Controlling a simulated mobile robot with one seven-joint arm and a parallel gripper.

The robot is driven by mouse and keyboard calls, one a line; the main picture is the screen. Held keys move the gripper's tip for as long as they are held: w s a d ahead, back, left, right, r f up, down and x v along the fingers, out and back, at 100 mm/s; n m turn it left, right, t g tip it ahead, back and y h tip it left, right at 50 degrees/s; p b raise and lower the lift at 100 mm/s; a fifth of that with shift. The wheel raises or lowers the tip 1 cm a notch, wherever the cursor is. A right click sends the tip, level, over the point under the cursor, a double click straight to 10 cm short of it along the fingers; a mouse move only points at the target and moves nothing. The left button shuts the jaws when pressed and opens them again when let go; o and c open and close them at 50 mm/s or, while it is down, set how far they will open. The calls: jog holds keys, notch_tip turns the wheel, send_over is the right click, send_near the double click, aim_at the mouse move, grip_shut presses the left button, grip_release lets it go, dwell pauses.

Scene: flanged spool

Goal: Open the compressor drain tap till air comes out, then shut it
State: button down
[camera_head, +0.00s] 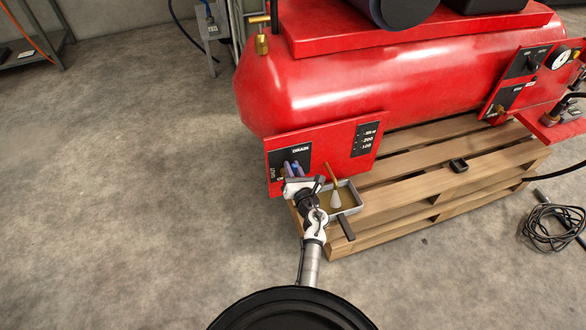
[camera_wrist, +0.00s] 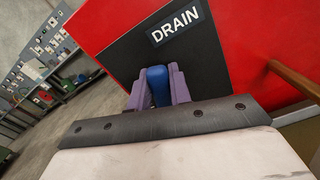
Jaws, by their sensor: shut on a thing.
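The red compressor tank (camera_head: 370,75) lies on its side. A red panel on its near end has a black plate marked DRAIN (camera_head: 301,150), which also shows in the wrist view (camera_wrist: 175,30). My gripper (camera_head: 292,170) is at this plate, its purple fingers shut on the blue tap handle (camera_wrist: 157,86) from both sides.
The compressor stands on a wooden pallet (camera_head: 440,190). A gauge panel (camera_head: 525,75) is at the far right end. A coiled black cable (camera_head: 553,228) lies on the floor at right. The concrete floor (camera_head: 120,200) at left is clear.

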jog(key=shift+d, duration=0.1)
dwell(0.3)
jog(key=m, duration=0.1)
jog(key=d+m, duration=0.1)
jog(key=m+p, duration=0.1)
jog(key=shift+w+d+f+m, duration=0.15)
jog(key=shift+w+f+m, duration=0.1)
jog(key=shift+f+m, duration=0.1)
jog(key=f+m, duration=0.1)
jog(key=m, duration=0.1)
jog(key=d+f+m, duration=0.1)
jog(key=m, duration=0.1)
jog(key=d+f+m+p, duration=0.1)
jog(key=m, duration=0.2)
jog(key=shift+w, duration=0.3)
jog(key=shift+d+f+m, duration=0.1)
jog(key=shift+f+m, duration=0.35)
jog(key=shift+m, duration=0.5)
jog(key=shift+f+m, duration=0.4)
jog(key=shift+m, duration=0.5)
jog(key=c, duration=1.3)
grip_release()
